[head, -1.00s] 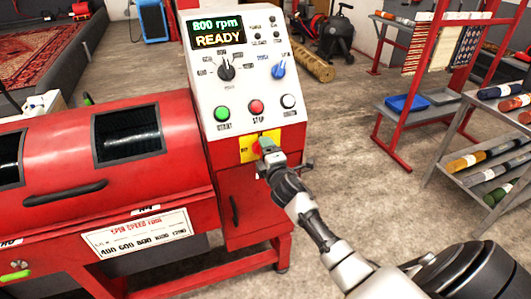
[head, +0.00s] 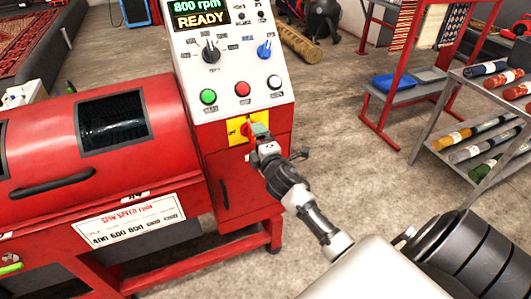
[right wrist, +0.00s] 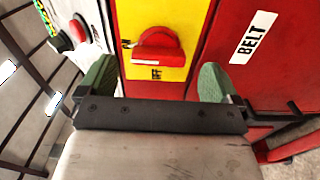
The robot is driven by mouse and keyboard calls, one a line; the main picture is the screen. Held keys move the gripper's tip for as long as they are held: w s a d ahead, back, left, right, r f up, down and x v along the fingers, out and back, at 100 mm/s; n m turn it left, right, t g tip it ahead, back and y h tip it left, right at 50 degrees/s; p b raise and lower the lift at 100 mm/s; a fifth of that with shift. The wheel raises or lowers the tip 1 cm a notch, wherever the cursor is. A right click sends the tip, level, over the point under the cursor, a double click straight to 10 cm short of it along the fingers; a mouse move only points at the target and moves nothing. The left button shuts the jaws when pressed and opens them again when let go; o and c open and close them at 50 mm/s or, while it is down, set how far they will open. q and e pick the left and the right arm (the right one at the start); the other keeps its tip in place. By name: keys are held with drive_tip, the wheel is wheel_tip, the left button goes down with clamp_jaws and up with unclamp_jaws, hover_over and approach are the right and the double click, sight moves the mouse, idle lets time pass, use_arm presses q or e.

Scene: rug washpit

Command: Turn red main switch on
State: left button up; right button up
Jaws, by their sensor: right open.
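The red main switch (right wrist: 158,46) is a rotary knob on a yellow plate (right wrist: 180,15) on the machine's control panel. In the head view the yellow plate (head: 234,132) shows, with the knob partly hidden behind my gripper. My right gripper (head: 260,136) is in front of the plate. In the right wrist view its two green fingertips (right wrist: 158,80) are apart, one on each side of the knob, with nothing between them. The knob appears just ahead of the fingers; I cannot tell whether they touch it. The display (head: 200,12) reads 800 rpm READY. My left gripper is not in view.
Above the switch are the green (head: 208,96), red (head: 242,89) and white (head: 274,82) buttons, a black dial (head: 211,50) and a blue dial (head: 264,48). A shelf of rolled rugs (head: 480,130) stands at right. The floor between is clear.

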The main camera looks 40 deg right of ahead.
drive_tip(key=v, duration=0.7)
drive_tip(key=shift+s, duration=0.1)
drive_tip(key=s+a+f+m+g+y+p, duration=0.1)
drive_tip(key=s+a+f+m+g, duration=0.2)
drive_tip(key=f, duration=0.7)
drive_tip(key=s+f+m+g+p, duration=0.15)
drive_tip(key=s+f, duration=0.25)
drive_tip(key=f, duration=0.5)
drive_tip(key=s+a+f+m+g+y, duration=0.15)
drive_tip(key=s+f+g, duration=0.25)
drive_tip(key=f, duration=0.6)
drive_tip(key=s+a+f+m+g, duration=0.2)
drive_tip(key=s+f, duration=0.3)
drive_tip(key=s, duration=0.5)
drive_tip(key=s+a+f+m+g+y+p, duration=0.1)
drive_tip(key=s+a+f+m+g, duration=0.1)
drive_tip(key=s+f, duration=0.4)
drive_tip(key=s+a+f+m+g+p, duration=0.1)
drive_tip(key=s+a+f+m+g, duration=0.1)
drive_tip(key=s, duration=1.3)
wheel_tip(320, 180, down, 3)
drive_tip(key=shift+s+a+f+m+g, duration=0.2)
drive_tip(key=shift+s+a+m+g, duration=0.2)
drive_tip(key=shift+a+g, duration=0.55)
drive_tip(key=shift+d+y, duration=0.15)
drive_tip(key=shift+y, duration=0.1)
